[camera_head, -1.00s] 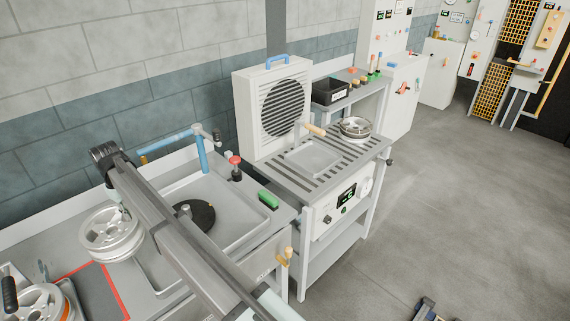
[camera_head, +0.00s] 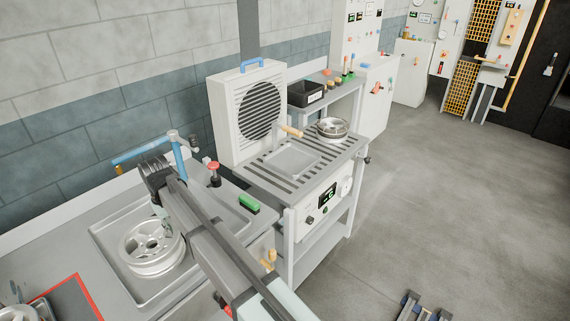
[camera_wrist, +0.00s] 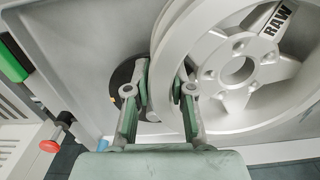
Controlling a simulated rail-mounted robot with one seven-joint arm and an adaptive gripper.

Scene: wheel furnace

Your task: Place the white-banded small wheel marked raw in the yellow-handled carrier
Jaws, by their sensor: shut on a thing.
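A pale grey spoked wheel (camera_head: 152,248) hangs at or just above the sink basin; whether it touches the basin floor I cannot tell. In the wrist view the wheel (camera_wrist: 222,62) has "RAW" in dark letters on a spoke. No white band can be made out on it. My gripper (camera_wrist: 163,88) is shut on its rim, one finger on each side. In the head view my gripper (camera_head: 160,212) is small and partly hidden by my arm. I cannot make out a yellow-handled carrier.
The sink (camera_head: 103,243) has a blue tap (camera_head: 140,152), a red knob (camera_head: 213,168) and a green block (camera_head: 249,204) around it. A slatted bench (camera_head: 315,158) to the right bears another wheel (camera_head: 332,127). A red-edged mat (camera_head: 72,300) lies at lower left.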

